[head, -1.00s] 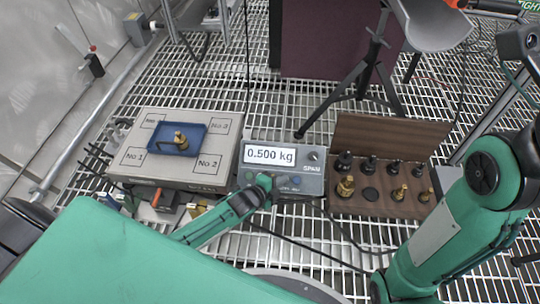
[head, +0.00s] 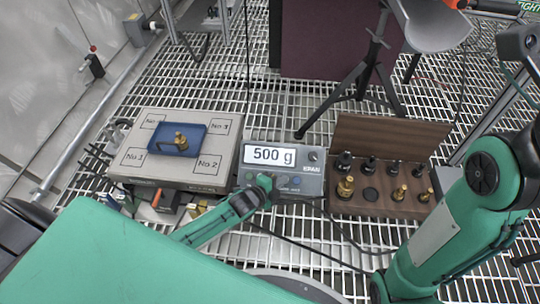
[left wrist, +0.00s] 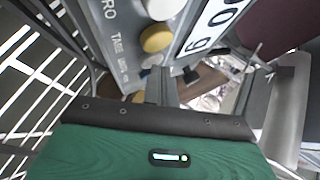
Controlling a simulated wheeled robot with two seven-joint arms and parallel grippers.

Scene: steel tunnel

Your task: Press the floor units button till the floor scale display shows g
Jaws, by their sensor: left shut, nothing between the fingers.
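The floor scale display (head: 269,154) reads "500 g" on its grey indicator box (head: 312,186). My left gripper (head: 265,183) is shut and empty at the lower left of the box's front, over its row of buttons. In the left wrist view the shut fingers (left wrist: 160,85) reach the button panel beside a yellow button (left wrist: 156,39) and a white button (left wrist: 163,8). The fingers hide the units button, and I cannot tell whether they touch it. My right gripper is not in view.
The scale platform (head: 140,168) at left holds a blue tray (head: 160,143) with a brass weight (head: 181,140). A wooden weight box (head: 375,205) stands right of the indicator. A black tripod (head: 365,75) stands behind on the grating.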

